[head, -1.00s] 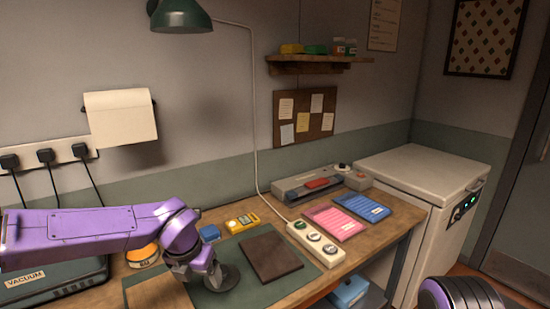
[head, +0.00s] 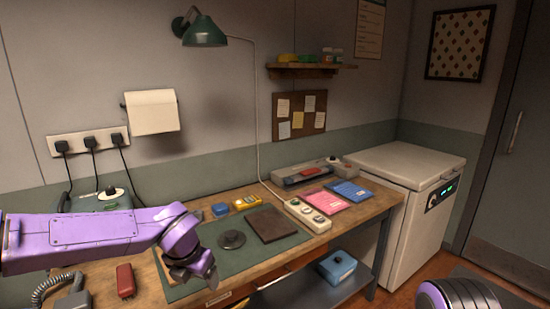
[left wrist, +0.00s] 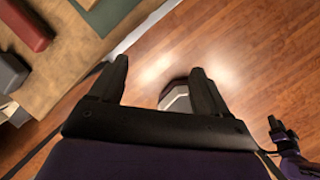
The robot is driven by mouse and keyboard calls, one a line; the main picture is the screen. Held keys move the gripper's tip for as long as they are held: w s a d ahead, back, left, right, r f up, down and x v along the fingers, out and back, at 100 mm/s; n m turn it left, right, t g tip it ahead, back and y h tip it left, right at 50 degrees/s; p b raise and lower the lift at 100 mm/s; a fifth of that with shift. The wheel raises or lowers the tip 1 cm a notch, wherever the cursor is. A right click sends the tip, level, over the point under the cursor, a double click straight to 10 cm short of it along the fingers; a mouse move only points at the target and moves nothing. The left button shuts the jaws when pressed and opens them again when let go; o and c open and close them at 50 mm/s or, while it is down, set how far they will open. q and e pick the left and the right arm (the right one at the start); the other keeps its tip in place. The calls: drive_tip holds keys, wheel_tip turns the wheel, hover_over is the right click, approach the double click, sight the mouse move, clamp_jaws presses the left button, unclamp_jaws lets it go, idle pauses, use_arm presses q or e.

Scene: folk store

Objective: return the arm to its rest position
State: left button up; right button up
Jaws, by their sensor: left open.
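My left arm, purple, comes in from the left in the head view. Its gripper (head: 207,283) is open and empty, over the front edge of the workbench (head: 347,222). In the left wrist view the two dark fingers of the left gripper (left wrist: 157,85) are spread apart over the wooden floor (left wrist: 245,45), with nothing between them. A purple and black rounded part of mine shows at the bottom right of the head view. I cannot make out the right gripper's fingers there.
On the bench are a red block-like object (head: 125,281), a grey handset with a coiled cord (head: 72,294), a dark round disc (head: 232,240), a brown panel (head: 271,224) and a power strip (head: 308,214). A white chest cabinet (head: 411,167) stands right. Floor in front is open.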

use_arm(q)
drive_tip(key=s+a+f+m+t+y, duration=0.1)
drive_tip(key=s+a+f+m+y, duration=0.2)
drive_tip(key=f+m, duration=0.5)
drive_tip(key=s+a+f+m+t+y, duration=0.2)
drive_tip(key=a+f+m, duration=0.25)
drive_tip(key=f, duration=0.45)
drive_tip(key=s+a+f+m+g, duration=0.1)
drive_tip(key=s+f+m, duration=0.3)
drive_tip(key=s, duration=0.5)
drive_tip(key=s+a+f+m+g+h, duration=0.1)
drive_tip(key=s+a+f+m, duration=0.1)
drive_tip(key=s+f+m, duration=0.3)
drive_tip(key=s+a+f+m+g, duration=0.1)
drive_tip(key=s+f+m, duration=0.3)
drive_tip(key=s, duration=1)
wheel_tip(320, 180, down, 2)
drive_tip(key=shift+a+f+m, duration=0.2)
drive_tip(key=shift+a+m, duration=0.05)
drive_tip(key=shift+m, duration=0.1)
